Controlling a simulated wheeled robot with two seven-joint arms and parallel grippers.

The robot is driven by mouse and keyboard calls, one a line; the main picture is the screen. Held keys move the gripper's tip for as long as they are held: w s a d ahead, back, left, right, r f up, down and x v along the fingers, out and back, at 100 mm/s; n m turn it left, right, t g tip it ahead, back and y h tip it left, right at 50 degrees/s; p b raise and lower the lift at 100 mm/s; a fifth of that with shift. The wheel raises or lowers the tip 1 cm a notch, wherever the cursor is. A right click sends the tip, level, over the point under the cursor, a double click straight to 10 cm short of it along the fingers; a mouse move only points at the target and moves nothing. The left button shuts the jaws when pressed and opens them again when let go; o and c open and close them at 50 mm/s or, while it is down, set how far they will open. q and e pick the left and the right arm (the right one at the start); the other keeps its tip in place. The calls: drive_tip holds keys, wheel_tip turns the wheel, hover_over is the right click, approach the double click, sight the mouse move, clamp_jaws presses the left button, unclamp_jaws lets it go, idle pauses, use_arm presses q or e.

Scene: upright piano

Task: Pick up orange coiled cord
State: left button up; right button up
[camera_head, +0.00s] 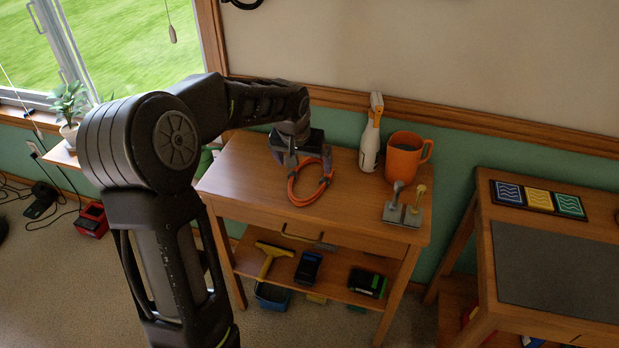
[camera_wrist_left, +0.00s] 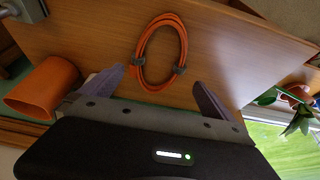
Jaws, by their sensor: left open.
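The orange coiled cord (camera_head: 311,199) lies as an oval loop on top of the small wooden table (camera_head: 244,185). In the left wrist view the cord (camera_wrist_left: 139,52) shows whole, with two dark ties around it. My left gripper (camera_head: 307,164) is over the table at the cord's far side. Its two fingers (camera_wrist_left: 160,86) are spread, and the cord appears ahead of and between them. I cannot tell whether the fingers touch it; nothing is gripped. My right gripper is not in view.
An orange mug (camera_head: 403,157), a white bottle (camera_head: 370,142) and a grey stand with two knobs (camera_head: 405,212) are on the table, right of the cord. Tools lie on the lower shelf (camera_head: 325,284). Another table (camera_head: 555,265) stands at right. The table's front left is clear.

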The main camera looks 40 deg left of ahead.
sight(309, 181)
use_arm(q)
drive_tip(key=shift+x, duration=1)
drive_tip(key=x, duration=0.5)
drive_tip(key=shift+d+f, duration=0.1)
drive_tip(key=shift+f, duration=0.1)
drive_tip(key=shift+c, duration=0.2)
drive_tip(key=c, duration=1.3)
drive_tip(key=shift+o, duration=0.2)
drive_tip(key=shift+r, duration=0.1)
wheel_tip(309, 181, up, 10)
